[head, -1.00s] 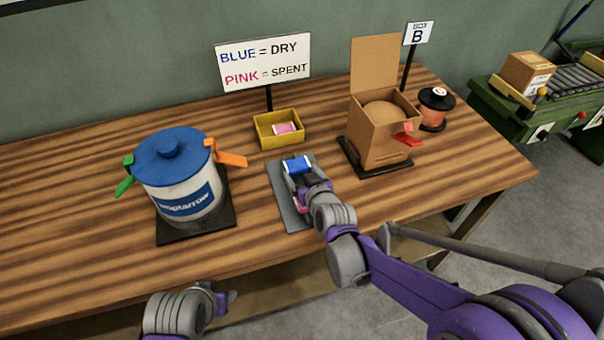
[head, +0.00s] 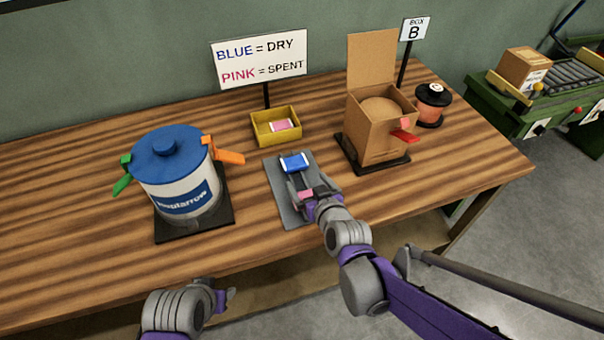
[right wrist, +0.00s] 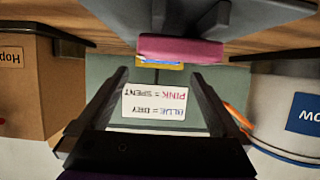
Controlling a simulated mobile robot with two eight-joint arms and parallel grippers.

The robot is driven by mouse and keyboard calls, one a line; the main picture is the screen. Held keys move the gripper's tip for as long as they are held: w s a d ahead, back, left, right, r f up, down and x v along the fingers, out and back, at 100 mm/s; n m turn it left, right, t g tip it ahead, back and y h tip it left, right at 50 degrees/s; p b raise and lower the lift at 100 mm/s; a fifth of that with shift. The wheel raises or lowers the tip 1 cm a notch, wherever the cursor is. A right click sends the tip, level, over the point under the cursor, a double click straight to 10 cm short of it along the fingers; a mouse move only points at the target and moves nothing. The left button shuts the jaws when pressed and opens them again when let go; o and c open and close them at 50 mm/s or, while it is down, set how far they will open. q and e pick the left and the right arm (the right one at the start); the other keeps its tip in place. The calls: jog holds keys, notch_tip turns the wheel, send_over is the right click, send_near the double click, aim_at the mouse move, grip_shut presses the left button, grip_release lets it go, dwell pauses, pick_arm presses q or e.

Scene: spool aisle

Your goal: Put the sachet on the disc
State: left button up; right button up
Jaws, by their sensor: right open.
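A blue sachet with white ends (head: 295,163) lies on the far part of a grey mat (head: 281,205). A pink sachet (head: 306,194) is on the nearer part, partly hidden by my right gripper; it shows large in the right wrist view (right wrist: 180,48). Another pink sachet (head: 281,125) lies in a yellow tray (head: 276,141). A round tan surface (head: 384,112), possibly the disc, shows inside an open cardboard box (head: 376,142). My right gripper (head: 302,181) is open and empty, low over the mat. My left gripper (head: 224,298) is off the front edge; its jaws are unclear.
A white canister with a blue lid (head: 180,180) stands on a black base at left. A sign (head: 260,60) reads BLUE = DRY, PINK = SPENT. The table's front right is clear.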

jog(key=shift+v, duration=2.05)
